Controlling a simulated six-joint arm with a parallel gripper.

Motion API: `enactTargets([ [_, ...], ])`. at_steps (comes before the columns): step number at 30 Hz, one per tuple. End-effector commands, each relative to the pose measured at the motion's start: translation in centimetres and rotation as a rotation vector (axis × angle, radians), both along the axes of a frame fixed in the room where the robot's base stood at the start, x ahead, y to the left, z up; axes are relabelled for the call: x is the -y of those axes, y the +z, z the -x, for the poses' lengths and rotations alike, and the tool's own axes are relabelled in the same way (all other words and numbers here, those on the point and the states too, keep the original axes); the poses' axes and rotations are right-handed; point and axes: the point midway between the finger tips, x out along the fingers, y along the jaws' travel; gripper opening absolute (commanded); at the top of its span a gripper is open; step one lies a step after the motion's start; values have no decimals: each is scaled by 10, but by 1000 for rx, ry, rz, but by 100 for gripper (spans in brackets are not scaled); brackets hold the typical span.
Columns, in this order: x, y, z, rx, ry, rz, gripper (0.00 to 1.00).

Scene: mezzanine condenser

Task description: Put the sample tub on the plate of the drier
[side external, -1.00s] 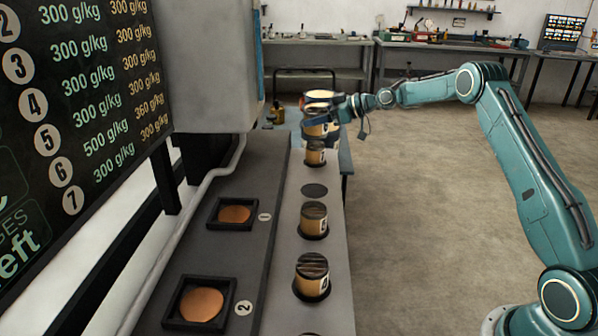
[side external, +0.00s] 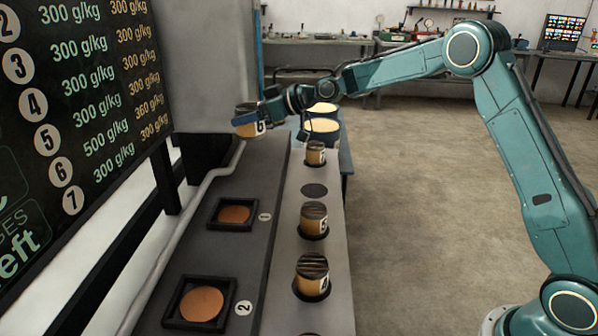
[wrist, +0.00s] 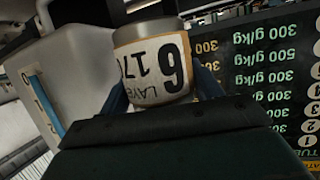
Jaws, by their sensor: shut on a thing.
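My gripper (side external: 266,110) is shut on a tan tub with a white label (side external: 247,124). It holds the tub in the air, beyond the dark bench and in front of the grey cabinet. In the wrist view the tub (wrist: 152,65) sits between the blue fingers, its label showing a large 6 or 9 and "LAYE". Two copper plates in black square frames lie on the dark bench, plate 1 (side external: 234,214) and plate 2 (side external: 201,304). I cannot tell which thing is the drier.
Several tubs stand in a row on the grey strip, among them a near one (side external: 312,276), a middle one (side external: 313,220) and a far one (side external: 315,153). An empty dark round spot (side external: 314,190) lies between. A dark board (side external: 80,110) hangs left.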

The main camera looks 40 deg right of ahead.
Motion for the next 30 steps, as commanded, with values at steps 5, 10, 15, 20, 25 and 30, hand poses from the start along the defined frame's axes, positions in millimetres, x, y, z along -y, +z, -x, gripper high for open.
enactTargets([
  [5, -54, 17, 17, 11, 7, 1, 30],
  [10, -82, 26, 29, 18, 6, 2, 30],
  [15, -93, 28, 34, 20, 5, 3, 30],
  [20, -94, 29, 35, 21, 4, 2, 30],
  [25, -94, 20, 34, 19, 4, 2, 30],
  [30, -94, -3, 35, 15, 4, 3, 30],
])
